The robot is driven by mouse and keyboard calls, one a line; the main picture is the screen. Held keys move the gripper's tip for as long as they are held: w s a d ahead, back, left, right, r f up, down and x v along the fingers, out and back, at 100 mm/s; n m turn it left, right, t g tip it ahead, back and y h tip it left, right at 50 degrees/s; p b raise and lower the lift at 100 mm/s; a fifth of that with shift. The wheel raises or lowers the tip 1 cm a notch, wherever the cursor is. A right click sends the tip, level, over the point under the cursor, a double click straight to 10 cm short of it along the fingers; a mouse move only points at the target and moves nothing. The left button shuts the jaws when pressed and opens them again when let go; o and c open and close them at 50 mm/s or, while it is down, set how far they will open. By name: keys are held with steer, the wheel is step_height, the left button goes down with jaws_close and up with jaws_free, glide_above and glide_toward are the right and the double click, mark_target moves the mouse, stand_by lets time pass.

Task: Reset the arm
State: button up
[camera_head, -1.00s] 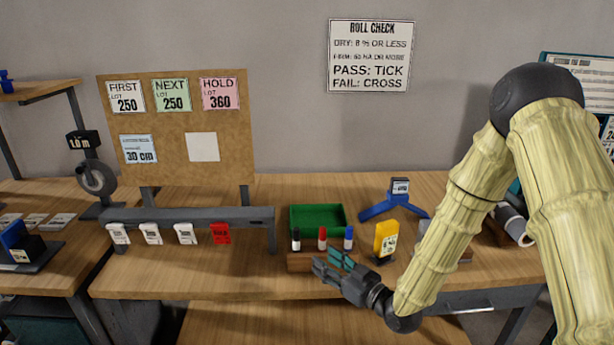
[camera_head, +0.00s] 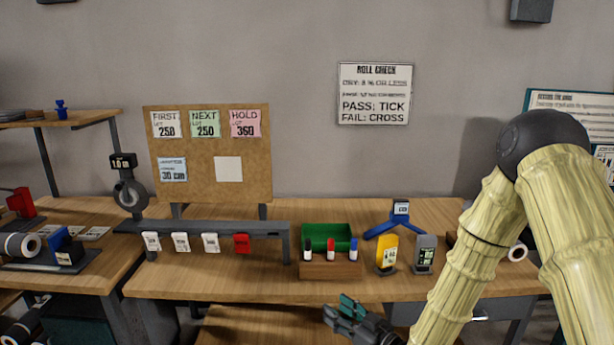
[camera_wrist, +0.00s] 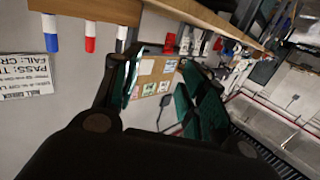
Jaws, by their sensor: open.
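My gripper (camera_head: 348,308) is at the bottom of the head view, in front of the workbench's front edge and below the pen block. Its teal-padded fingers are spread and nothing is between them. My arm comes in from the right side of the view. In the wrist view my gripper (camera_wrist: 160,85) shows its two fingers apart, with the cork board (camera_wrist: 155,75) seen beyond the gap.
The workbench (camera_head: 250,285) holds a wooden pen block (camera_head: 330,270) with three markers, a green tray (camera_head: 315,231), a yellow device (camera_head: 387,253), a grey meter (camera_head: 425,254) and a rail (camera_head: 200,227) with tags. Grey rolls (camera_head: 20,245) lie at left.

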steer(key=s+d+f+m+g+h, duration=0.2)
steer(key=s+d+f+g+h, duration=0.1)
steer(key=s+f, duration=0.65)
steer(key=s+d+f+m+g+h, duration=0.35)
steer(key=s+f, duration=0.25)
steer(key=f, duration=0.7)
steer(key=s+d+f+m+g+h, duration=0.1)
steer(key=s+d+f+g+h, duration=0.1)
steer(key=s, duration=1.1)
steer(key=s+d+f+m+g+h, duration=0.1)
steer(key=s+d+f+g, duration=0.4)
steer(key=s, duration=0.8)
steer(key=shift+d+f+m+h, duration=0.35)
steer(key=shift+d+f+h, duration=0.1)
steer(key=shift+f+h, duration=0.45)
